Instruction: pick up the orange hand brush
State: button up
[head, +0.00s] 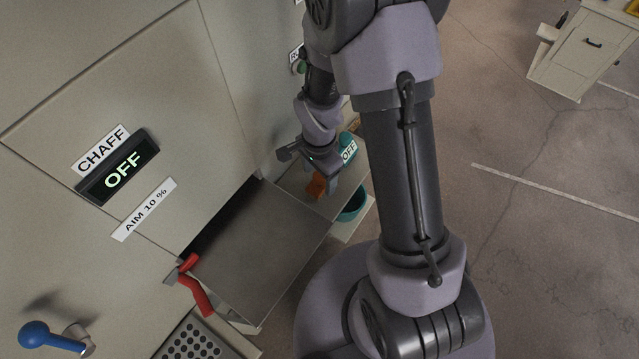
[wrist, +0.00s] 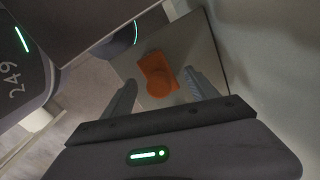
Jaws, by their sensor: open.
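The orange hand brush (head: 316,185) lies on a small pale shelf (head: 291,178) beside the machine in the head view, partly covered by my gripper. In the wrist view the orange hand brush (wrist: 158,75) lies flat on the shelf surface, ahead of the jaws and between the lines of the two fingers. My gripper (head: 318,178) is above the brush; in the wrist view my gripper (wrist: 160,90) is open and empty, one finger on each side of the brush. I cannot tell the exact height gap.
A teal bowl (head: 352,205) stands just right of the shelf. A grey tray (head: 255,240) juts from the machine, with a red handle (head: 196,285) at its left. The machine wall (head: 225,60) rises close behind. Open floor (head: 540,200) lies right.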

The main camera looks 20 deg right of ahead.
aim_at(319, 183)
notch_tip(319, 183, down, 3)
jog(key=shift+d+f, duration=0.1)
jog(key=shift+f, duration=0.05)
jog(key=shift+s, duration=0.1)
jog(key=shift+c, duration=0.5)
grip_shut()
